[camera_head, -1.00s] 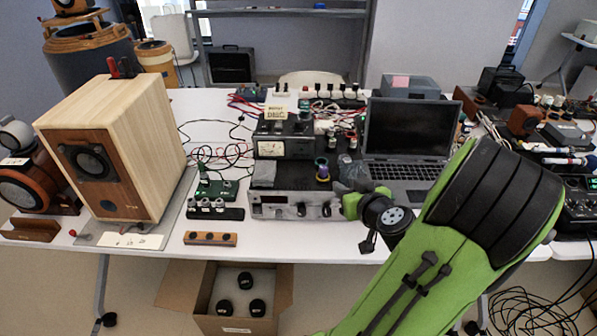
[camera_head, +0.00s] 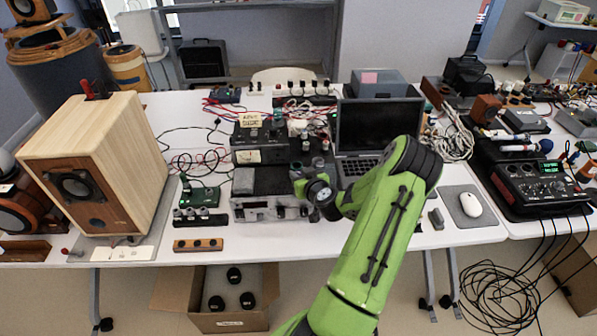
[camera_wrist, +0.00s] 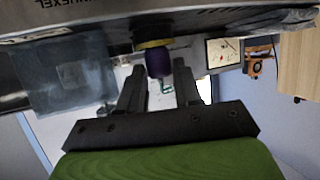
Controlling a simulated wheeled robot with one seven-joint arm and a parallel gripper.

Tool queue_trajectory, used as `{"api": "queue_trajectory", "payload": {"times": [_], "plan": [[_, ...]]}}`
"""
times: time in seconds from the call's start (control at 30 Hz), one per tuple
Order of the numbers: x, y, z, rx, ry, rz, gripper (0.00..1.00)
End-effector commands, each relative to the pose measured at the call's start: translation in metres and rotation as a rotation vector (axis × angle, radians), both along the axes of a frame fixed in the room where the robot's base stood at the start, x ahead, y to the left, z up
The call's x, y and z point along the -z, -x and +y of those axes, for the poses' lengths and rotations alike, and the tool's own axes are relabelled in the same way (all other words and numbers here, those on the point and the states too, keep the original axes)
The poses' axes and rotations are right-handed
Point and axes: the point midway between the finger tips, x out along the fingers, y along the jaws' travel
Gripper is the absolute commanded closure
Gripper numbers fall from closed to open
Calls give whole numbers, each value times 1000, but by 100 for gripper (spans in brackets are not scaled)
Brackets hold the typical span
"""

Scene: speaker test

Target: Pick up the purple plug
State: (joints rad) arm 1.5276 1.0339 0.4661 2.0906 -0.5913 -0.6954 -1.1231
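The purple plug (camera_wrist: 157,62) shows in the wrist view with a yellowish ring at its upper end, close under a dark, flat-edged device. My gripper (camera_wrist: 159,80) is open. Its two dark fingers stand on either side of the plug's lower part, and I cannot tell whether they touch it. In the head view my gripper (camera_head: 299,186) is over the front right of the grey amplifier (camera_head: 263,214), and I cannot clearly make out the plug there.
An open laptop (camera_head: 376,128) stands behind my arm. A wooden speaker (camera_head: 127,150) is at the left of the white table. A meter box (camera_head: 248,156) and cables crowd the back. A mouse (camera_head: 471,204) and a mixer (camera_head: 535,180) are at the right.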

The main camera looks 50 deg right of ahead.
Motion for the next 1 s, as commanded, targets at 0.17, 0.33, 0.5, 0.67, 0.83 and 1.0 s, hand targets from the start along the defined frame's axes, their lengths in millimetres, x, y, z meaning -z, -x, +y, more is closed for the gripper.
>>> {"api": "queue_trajectory", "payload": {"times": [0.17,0.33,0.5,0.67,0.83,1.0], "plan": [[2,-1,-1,1,1,2,66],[2,-1,-1,1,-1,2,86],[2,-1,-1,0,-1,2,100],[2,-1,-1,0,0,2,100],[-15,-1,-1,-2,3,3,100],[-65,-2,-1,-2,11,2,100]]}}
